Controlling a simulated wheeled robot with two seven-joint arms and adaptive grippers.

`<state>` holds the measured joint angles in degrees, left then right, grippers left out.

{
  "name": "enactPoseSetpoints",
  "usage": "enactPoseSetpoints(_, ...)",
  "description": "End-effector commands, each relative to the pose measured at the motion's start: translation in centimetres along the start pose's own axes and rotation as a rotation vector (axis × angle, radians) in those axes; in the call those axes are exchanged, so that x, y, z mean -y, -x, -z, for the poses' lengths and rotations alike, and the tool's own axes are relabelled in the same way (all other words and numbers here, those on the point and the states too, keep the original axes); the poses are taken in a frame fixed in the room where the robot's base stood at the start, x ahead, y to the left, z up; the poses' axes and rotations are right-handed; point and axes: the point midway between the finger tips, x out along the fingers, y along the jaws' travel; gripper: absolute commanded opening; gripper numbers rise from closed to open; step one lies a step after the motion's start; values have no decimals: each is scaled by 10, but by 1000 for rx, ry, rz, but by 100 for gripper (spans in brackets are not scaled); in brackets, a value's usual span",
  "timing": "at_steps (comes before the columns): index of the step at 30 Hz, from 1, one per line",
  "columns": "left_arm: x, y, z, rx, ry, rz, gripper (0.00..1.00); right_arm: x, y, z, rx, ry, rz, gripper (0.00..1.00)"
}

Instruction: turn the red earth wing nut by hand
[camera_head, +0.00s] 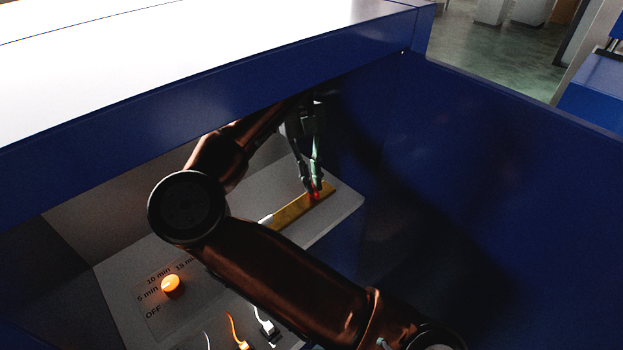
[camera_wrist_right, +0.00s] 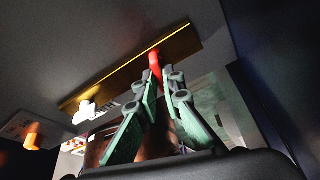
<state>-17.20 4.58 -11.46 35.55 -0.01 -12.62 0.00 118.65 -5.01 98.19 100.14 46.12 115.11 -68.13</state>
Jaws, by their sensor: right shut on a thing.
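The red wing nut (camera_head: 315,195) is on the brass bar (camera_head: 290,213) near the bar's right end, on the grey panel. My right gripper (camera_head: 313,187) is at the nut, with its fingers closed on it. In the right wrist view the red nut (camera_wrist_right: 155,64) shows between the tips of the green fingers (camera_wrist_right: 160,82), against the brass bar (camera_wrist_right: 130,65). The fingers hide part of the nut. My left gripper is not in view.
An orange lit timer knob (camera_head: 172,286) with minute marks is on the panel (camera_head: 120,270) at lower left. Cables with plugs (camera_head: 266,326) are at the bottom. A blue wall (camera_head: 470,190) stands close on the right, and a blue-edged white top (camera_head: 200,60) overhangs the panel.

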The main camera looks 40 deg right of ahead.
Motion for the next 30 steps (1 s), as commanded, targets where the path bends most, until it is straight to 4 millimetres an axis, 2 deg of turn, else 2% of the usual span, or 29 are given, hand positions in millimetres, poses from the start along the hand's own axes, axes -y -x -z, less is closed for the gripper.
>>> enactPoseSetpoints(5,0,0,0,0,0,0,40,0,3,1,6,1,3,0)
enactPoseSetpoints(6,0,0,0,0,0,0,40,0,3,1,6,1,3,10)
enactPoseSetpoints(13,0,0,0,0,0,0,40,0,2,0,3,2,2,25)
enactPoseSetpoints(30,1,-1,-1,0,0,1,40,0,0,0,1,24,11,25)
